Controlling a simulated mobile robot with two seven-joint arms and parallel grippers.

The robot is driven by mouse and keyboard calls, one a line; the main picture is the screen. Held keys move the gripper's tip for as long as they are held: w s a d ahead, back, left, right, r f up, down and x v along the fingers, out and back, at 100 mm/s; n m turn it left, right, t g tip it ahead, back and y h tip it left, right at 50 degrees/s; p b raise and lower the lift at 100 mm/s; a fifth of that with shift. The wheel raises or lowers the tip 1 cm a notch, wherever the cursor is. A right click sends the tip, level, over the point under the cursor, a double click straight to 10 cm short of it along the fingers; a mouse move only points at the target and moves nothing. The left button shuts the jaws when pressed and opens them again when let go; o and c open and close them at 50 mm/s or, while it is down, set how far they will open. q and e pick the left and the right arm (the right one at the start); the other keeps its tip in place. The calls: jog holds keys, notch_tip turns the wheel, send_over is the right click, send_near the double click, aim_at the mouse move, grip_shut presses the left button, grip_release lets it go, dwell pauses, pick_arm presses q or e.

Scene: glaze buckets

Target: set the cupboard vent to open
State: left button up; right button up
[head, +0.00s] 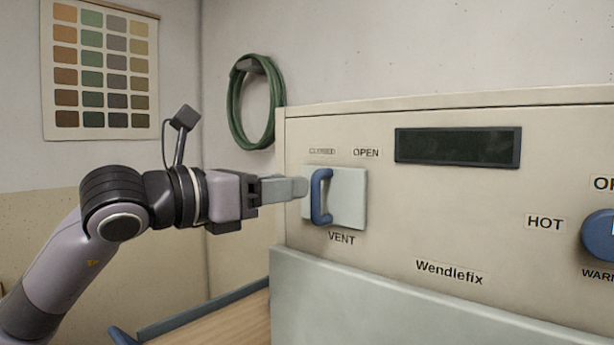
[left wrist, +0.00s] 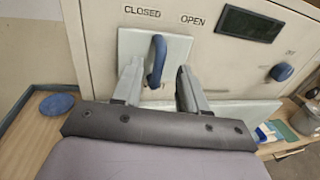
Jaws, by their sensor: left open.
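The vent is a pale plate (head: 349,198) with an upright blue handle (head: 318,197) on the cupboard front, above the word VENT. Labels CLOSED and OPEN stand above it, left and right. In the head view the handle is below CLOSED; in the left wrist view the handle (left wrist: 157,60) is nearer CLOSED than OPEN. My left gripper (head: 298,187) comes in from the left at the handle. In the left wrist view its open fingers (left wrist: 158,72) stand one on each side of the handle, with gaps visible. My right gripper is not seen.
The cupboard front (head: 420,230) carries a dark display (head: 457,147) and a blue HOT/WARM knob (head: 599,236) at right. A pale ledge (head: 400,305) juts out below. A green hose coil (head: 255,102) and colour chart (head: 100,70) hang on the walls.

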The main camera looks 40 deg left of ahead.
aim_at(312, 184)
pick_arm(q)
jog(key=p+x, duration=0.1)
jog(key=x, duration=0.2)
jog(key=shift+w+r+p, duration=0.1)
jog(key=shift+r+p, duration=0.1)
jog(key=shift+p, duration=0.15)
jog(key=shift+f+p+x, duration=0.2)
jog(key=shift+p+x, duration=0.1)
jog(key=shift+x, duration=0.6)
grip_shut()
